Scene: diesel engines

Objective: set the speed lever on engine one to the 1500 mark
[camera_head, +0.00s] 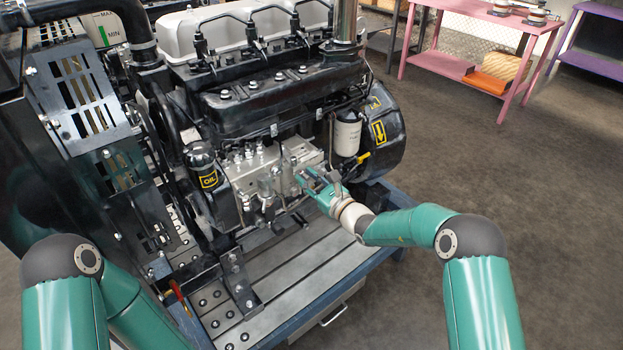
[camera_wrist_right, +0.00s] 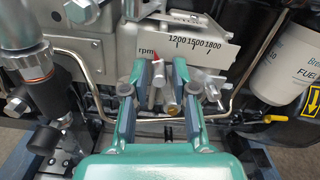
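The speed scale (camera_wrist_right: 195,45) is a pale plate marked rpm with 1200, 1500 and 1800, on the engine's pump housing (camera_head: 285,165). The speed lever (camera_wrist_right: 155,66) has a red pointer tip, which appears left of the 1200 tick in the wrist view. My right gripper (camera_wrist_right: 163,72) is open, with one finger on each side of the lever. A gap shows between the fingers, and I cannot tell whether either touches the lever. In the head view the right gripper (camera_head: 309,180) is at the pump's right end, hiding the lever. My left gripper is out of view.
A white fuel filter (camera_head: 347,136) and a yellow-handled dipstick (camera_head: 364,157) stand right of the pump. A metal pipe (camera_wrist_right: 240,80) runs close to the right finger. An oil filter (camera_head: 203,168) is at left. Open floor lies to the right.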

